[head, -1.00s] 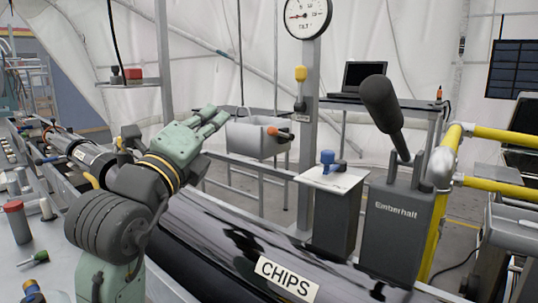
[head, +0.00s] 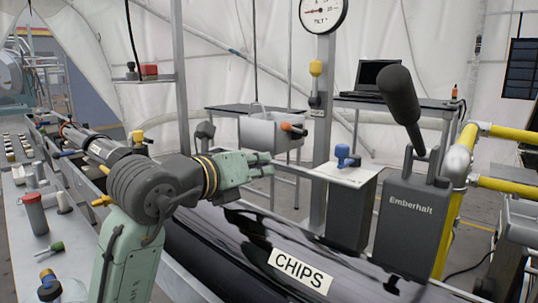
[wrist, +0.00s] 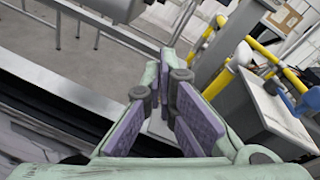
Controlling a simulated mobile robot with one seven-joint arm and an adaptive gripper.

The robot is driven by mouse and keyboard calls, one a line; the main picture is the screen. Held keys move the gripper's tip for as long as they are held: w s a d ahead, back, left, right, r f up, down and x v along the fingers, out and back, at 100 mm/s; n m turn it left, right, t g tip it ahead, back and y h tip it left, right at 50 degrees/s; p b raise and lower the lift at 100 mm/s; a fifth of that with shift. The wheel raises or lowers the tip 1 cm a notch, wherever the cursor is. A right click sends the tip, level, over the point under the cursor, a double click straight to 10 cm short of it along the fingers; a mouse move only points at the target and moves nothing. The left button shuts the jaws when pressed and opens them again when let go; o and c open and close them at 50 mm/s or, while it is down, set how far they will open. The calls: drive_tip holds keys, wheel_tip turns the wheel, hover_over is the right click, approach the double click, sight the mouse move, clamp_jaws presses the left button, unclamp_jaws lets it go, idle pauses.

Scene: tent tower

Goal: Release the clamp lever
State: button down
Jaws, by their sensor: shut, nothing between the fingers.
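No part is labelled as the clamp lever, so I cannot tell which handle it is. A large black-handled lever (head: 402,105) rises tilted from the grey Emberhalt box (head: 410,228). A blue handle (head: 344,156) sits on the white-topped box (head: 345,175); it also shows at the right edge of the wrist view (wrist: 307,102). An orange-tipped lever (head: 292,129) is on the white basin. A yellow-tipped lever (head: 316,70) is on the post. My green gripper (head: 268,165) is shut and empty, left of the white-topped box and apart from every handle. Its purple pads (wrist: 178,100) show in the wrist view.
A dark cylinder marked CHIPS (head: 255,245) lies below my gripper. Yellow rails (head: 500,180) stand at the right. A bench (head: 85,240) with small parts and a red-capped jar (head: 35,213) is at the left. The post with a gauge (head: 323,12) stands behind.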

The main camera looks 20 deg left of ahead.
sight(294, 129)
drive_tip(key=shift+w+d+r+p, duration=0.15)
drive_tip(key=shift+w+r+p, duration=0.3)
drive_tip(key=shift+w, duration=1.25)
drive_tip(key=shift+w+d+r+p, duration=0.15)
drive_tip(key=shift+w+p, duration=0.5)
drive_tip(key=shift+w, duration=1.1)
drive_tip(key=shift+w+d+r+p, duration=0.1)
drive_tip(key=shift+w+r+p, duration=0.4)
drive_tip(key=shift+w, duration=1.2)
drive_tip(key=shift+d, duration=0.1)
